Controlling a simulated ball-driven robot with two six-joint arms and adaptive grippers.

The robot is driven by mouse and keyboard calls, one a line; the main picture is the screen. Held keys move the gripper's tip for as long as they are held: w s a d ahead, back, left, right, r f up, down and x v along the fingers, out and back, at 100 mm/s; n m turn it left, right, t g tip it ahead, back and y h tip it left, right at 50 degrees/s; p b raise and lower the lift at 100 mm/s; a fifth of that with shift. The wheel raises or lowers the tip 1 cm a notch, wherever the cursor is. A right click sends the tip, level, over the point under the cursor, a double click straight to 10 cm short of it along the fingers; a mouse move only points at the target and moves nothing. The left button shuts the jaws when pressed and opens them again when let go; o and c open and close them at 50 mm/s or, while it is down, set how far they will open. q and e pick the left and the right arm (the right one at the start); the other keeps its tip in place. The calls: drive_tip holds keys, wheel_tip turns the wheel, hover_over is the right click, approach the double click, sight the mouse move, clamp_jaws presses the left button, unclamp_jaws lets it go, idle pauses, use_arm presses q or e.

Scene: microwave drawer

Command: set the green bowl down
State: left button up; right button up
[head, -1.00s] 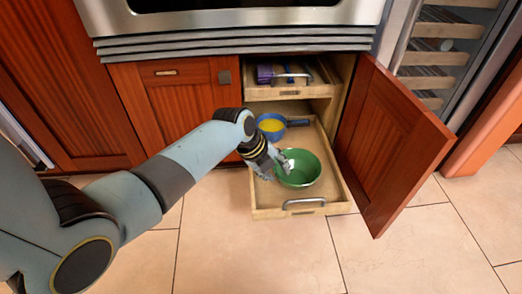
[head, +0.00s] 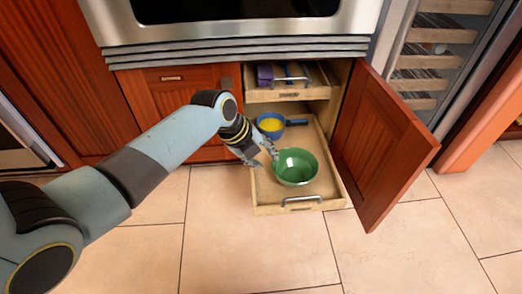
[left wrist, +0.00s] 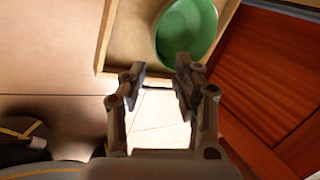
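The green bowl (head: 296,168) sits upright in the pulled-out lower wooden drawer (head: 268,208), toward its front right. It also shows in the left wrist view (left wrist: 186,32), beyond the fingertips. My left gripper (head: 268,159) is open and empty, just left of the bowl near the drawer's left wall. In the left wrist view my left gripper (left wrist: 160,75) has its fingers apart with nothing between them. My right gripper is not in view.
A blue pan (head: 271,124) with yellow inside lies behind the bowl in the same drawer. An upper drawer (head: 290,92) holds a purple item. An open cabinet door (head: 385,145) stands to the right. The tiled floor (head: 260,250) in front is clear.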

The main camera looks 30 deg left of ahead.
use_arm(q)
drive_tip(key=shift+s+a+r, duration=0.1)
drive_tip(key=shift+s+r, duration=0.05)
drive_tip(key=shift+r, duration=0.1)
drive_tip(key=shift+s, duration=0.1)
drive_tip(key=s+a+r+n+t+y, duration=0.1)
drive_tip(key=s+a+n+y, duration=0.1)
drive_tip(key=s+n, duration=1.2)
drive_tip(key=s+r+n+t+y, duration=0.1)
drive_tip(key=s+r+n+t, duration=0.1)
drive_tip(key=s+r+n, duration=0.7)
drive_tip(key=shift+s+a+n, duration=0.3)
drive_tip(key=shift+s+a, duration=0.1)
drive_tip(key=shift+s, duration=0.4)
drive_tip(key=shift+f, duration=0.1)
